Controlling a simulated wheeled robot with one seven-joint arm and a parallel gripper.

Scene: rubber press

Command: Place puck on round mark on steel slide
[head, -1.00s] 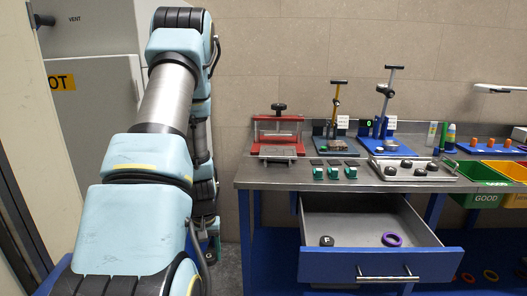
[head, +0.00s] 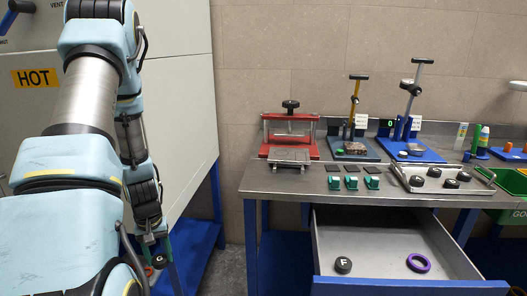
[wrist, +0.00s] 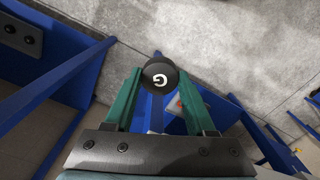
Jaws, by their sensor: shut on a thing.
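My gripper (head: 159,250) hangs low at the left in the head view, beside the workbench. It is shut on a black puck (wrist: 159,76) with a white G, held between the green fingertips in the wrist view, above the concrete floor. A steel plate (head: 290,156), which looks like the steel slide, sticks out at the front of the red press (head: 268,138) on the bench. It is well to the right of my gripper and higher. I cannot make out a round mark on it.
The steel workbench (head: 270,182) has an open drawer (head: 385,248) holding a black puck marked F (head: 343,265) and a purple ring (head: 418,263). A tray (head: 470,188) of black pucks and several green blocks (head: 352,183) stand on the bench. A cabinet marked HOT (head: 180,75) is behind my arm.

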